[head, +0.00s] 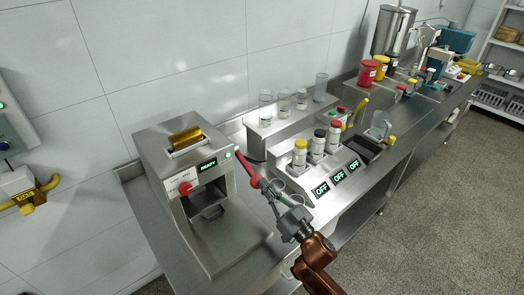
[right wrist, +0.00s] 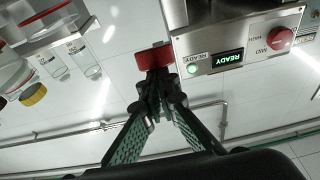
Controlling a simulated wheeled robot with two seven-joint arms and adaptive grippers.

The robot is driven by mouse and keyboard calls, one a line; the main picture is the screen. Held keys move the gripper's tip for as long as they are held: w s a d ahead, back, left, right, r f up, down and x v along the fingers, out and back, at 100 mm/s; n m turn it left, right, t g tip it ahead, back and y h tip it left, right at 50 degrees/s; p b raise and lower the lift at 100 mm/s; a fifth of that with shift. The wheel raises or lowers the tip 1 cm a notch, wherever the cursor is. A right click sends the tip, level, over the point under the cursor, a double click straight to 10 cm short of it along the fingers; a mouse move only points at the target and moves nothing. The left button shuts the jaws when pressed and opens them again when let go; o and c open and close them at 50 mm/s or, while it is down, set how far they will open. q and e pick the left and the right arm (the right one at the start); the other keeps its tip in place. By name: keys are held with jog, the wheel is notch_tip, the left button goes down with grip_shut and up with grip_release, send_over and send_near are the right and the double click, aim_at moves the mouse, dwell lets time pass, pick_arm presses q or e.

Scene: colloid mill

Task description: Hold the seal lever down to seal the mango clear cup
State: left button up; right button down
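The cup sealer (head: 185,150) stands at the left of the counter. Its small display (head: 208,164) is lit and reads READY in the right wrist view (right wrist: 228,59). The red seal lever (head: 246,163) sticks out at its right side, and its red grip (right wrist: 155,57) shows in the right wrist view. My right gripper (head: 264,187) has its fingers together, with the tips (right wrist: 157,82) at the lever's grip, seemingly touching it. I cannot make out the mango clear cup; the sealer's bay (head: 210,210) is dark inside. My left gripper is not in view.
A red knob (head: 185,187) is on the sealer's front. Right of it are a shelf with clear glasses (head: 284,100), capped bottles (head: 300,152) and a panel reading OFF (head: 338,177). Clear round vessels (head: 278,184) lie close behind my right gripper.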

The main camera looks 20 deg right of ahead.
jog(key=shift+f, duration=0.55)
notch_tip(320, 180, up, 5)
jog(key=s+p, duration=0.2)
jog(key=p, duration=0.3)
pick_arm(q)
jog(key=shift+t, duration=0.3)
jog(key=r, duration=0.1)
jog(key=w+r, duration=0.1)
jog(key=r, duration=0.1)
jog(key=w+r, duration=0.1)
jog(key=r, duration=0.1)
pick_arm(e)
jog(key=v, duration=1)
jog(key=shift+d, duration=0.3)
jog(key=shift+r, duration=0.15)
